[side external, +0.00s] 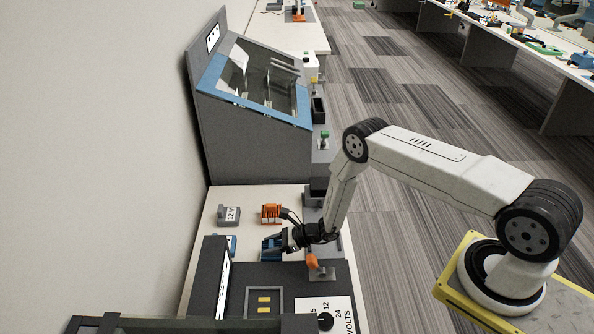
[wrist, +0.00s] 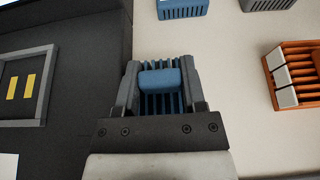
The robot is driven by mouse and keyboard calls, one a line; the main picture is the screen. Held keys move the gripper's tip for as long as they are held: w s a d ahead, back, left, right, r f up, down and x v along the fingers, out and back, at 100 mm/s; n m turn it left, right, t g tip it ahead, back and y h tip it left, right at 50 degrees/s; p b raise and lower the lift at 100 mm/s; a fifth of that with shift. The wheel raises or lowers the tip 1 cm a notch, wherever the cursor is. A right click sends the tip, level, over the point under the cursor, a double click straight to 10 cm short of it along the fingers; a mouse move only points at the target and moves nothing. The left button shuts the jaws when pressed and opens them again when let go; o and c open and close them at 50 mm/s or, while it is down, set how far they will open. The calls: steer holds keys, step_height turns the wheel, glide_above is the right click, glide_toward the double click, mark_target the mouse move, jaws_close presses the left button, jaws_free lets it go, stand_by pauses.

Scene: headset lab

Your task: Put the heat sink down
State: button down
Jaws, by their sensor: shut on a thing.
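The heat sink is a blue block with upright fins (side external: 270,248). My gripper (side external: 285,242) is shut on it, and it also shows in the wrist view (wrist: 160,80) between the two grey fingers (wrist: 160,85).
An orange finned block (wrist: 293,75) lies to the right, with a second blue block (wrist: 183,9) and a grey 12 V block (side external: 229,215) beyond. A framed recess with yellow strips (wrist: 24,86) is in the dark panel. An orange lever (side external: 312,262) stands close to my gripper.

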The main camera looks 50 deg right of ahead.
steer(key=shift+r, duration=0.15)
steer(key=shift+r, duration=4.9)
steer(key=r, duration=0.1)
step_height(320, 180, up, 11)
steer(key=m+t+h, duration=0.1)
steer(key=m, duration=0.1)
glide_above(271, 242)
steer(key=s+d, duration=0.2)
steer(key=d, duration=0.1)
steer(key=s+d+r+m+t+h, duration=0.1)
steer(key=s+r, duration=0.4)
steer(key=r, duration=0.4)
steer(key=shift+s+d+r+h, duration=0.25)
steer(key=shift+s+r+h, duration=0.15)
